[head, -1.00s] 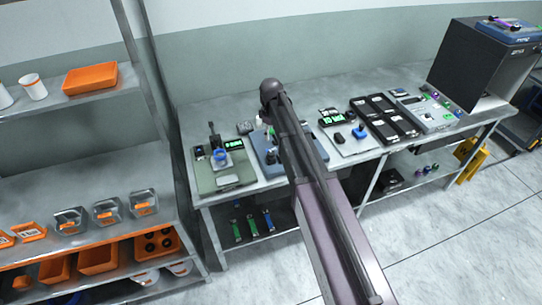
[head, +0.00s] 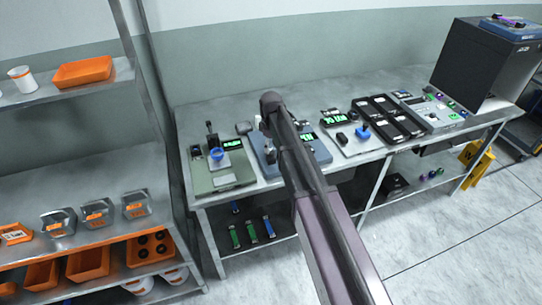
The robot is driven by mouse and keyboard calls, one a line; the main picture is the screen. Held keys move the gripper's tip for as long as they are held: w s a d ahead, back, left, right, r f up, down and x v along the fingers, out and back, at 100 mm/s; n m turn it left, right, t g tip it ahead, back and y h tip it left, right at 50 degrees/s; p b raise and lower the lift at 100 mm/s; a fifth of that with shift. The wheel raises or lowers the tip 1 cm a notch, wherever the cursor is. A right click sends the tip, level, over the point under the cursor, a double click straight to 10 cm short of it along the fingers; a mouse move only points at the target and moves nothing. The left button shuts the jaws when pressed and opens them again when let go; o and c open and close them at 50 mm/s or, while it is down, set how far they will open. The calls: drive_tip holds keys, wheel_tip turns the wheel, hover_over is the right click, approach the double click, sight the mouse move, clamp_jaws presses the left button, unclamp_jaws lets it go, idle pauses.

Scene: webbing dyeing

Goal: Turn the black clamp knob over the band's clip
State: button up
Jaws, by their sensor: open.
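My arm reaches from the bottom of the head view up to the bench, its dark upper joint in front of a blue-grey device (head: 319,151). My gripper is not clearly visible; the arm hides the area behind and below that joint. A small dark knob-like part (head: 268,152) shows on the blue-grey device, just left of my arm. I cannot tell whether it is the clamp knob. The band and its clip are too small or hidden to make out. A green lit display shows on the device, partly covered by my arm.
A green device (head: 222,183) with a black upright part and blue ring stands left. To the right are a grey plate (head: 352,147) with black and blue knobs, black trays (head: 388,118) and a dark cabinet (head: 478,66). A shelf rack (head: 85,165) with orange bins stands left.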

sight(271, 151)
drive_tip(key=shift+f+b, duration=1.4)
drive_tip(key=shift+f, duration=0.25)
clamp_jaws()
